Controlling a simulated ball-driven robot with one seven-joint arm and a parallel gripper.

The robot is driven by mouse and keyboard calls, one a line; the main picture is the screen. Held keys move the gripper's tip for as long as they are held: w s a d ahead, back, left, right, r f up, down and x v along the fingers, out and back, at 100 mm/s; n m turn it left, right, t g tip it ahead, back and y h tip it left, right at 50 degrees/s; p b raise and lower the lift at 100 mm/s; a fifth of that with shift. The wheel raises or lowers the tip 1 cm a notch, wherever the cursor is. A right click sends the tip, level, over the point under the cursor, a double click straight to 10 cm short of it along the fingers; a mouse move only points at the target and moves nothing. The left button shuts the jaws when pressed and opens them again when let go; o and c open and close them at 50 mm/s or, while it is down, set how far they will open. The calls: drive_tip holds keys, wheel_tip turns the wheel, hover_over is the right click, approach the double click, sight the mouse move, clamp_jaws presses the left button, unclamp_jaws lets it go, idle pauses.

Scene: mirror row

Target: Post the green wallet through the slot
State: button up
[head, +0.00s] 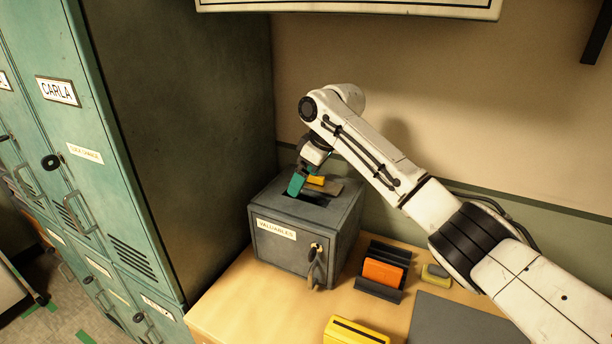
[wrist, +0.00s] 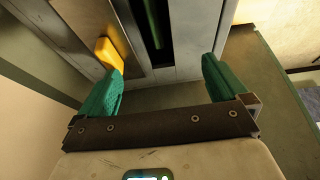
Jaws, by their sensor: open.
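The grey valuables box (head: 277,243) stands on the wooden top, with a dark slot (wrist: 165,45) in its lid. A narrow dark-green strip, which looks like the edge of the green wallet (wrist: 152,24), shows inside the slot in the wrist view; the rest of it is hidden. I see no green wallet elsewhere. My gripper (wrist: 163,68) has teal fingers, spread apart with nothing between them. In the head view my gripper (head: 306,178) is just over the box lid, close to the slot.
A small yellow piece (head: 316,180) is at the lid beside my fingers. Keys (head: 316,265) hang at the box front. Teal lockers (head: 125,185) stand left.

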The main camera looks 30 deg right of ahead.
drive_tip(key=shift+r, duration=0.1)
drive_tip(key=b+v, duration=0.2)
drive_tip(key=v, duration=0.8)
drive_tip(key=shift+s+r, duration=0.15)
drive_tip(key=shift+r, duration=0.05)
idle(0.5)
